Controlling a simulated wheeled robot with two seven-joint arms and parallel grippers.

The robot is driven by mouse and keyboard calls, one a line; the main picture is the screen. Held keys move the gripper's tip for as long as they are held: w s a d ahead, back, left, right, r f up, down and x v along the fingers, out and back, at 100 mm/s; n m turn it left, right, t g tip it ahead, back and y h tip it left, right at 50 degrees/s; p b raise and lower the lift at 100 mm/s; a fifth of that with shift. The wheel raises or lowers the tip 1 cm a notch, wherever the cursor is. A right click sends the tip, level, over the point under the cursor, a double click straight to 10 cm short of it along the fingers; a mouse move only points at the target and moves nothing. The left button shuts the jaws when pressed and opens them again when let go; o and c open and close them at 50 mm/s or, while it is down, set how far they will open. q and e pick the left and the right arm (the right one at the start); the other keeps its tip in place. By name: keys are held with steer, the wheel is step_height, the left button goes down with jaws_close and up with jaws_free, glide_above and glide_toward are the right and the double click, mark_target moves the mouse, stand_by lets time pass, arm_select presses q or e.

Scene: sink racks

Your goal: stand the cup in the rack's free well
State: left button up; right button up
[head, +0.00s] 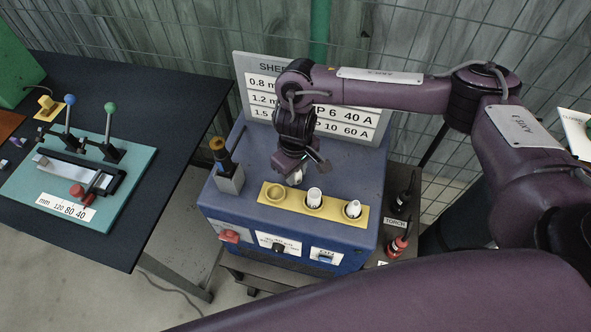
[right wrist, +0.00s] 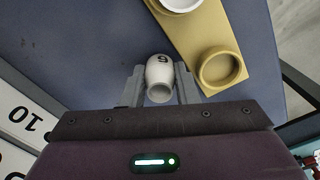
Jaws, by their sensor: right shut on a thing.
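The white cup (head: 295,179) is between the fingers of my right gripper (head: 304,171), just behind the yellow rack (head: 293,203). In the right wrist view the gripper (right wrist: 160,88) is shut on the cup (right wrist: 159,72), which bears a dark character and shows its open end. The rack's left well (head: 274,192) is empty; it also shows in the right wrist view as an empty round well (right wrist: 219,68), beside and apart from the held cup. White cups stand in the middle well (head: 314,196) and right well (head: 352,208). My left gripper is not in view.
The rack lies on a blue machine (head: 340,167) with a sign board (head: 262,97) behind it. A dark table (head: 150,100) is at the left.

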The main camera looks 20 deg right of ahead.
steer(key=shift+f, duration=0.2)
steer(key=o, duration=1)
steer(key=shift+o, duration=0.2)
steer(key=shift+r, duration=0.15)
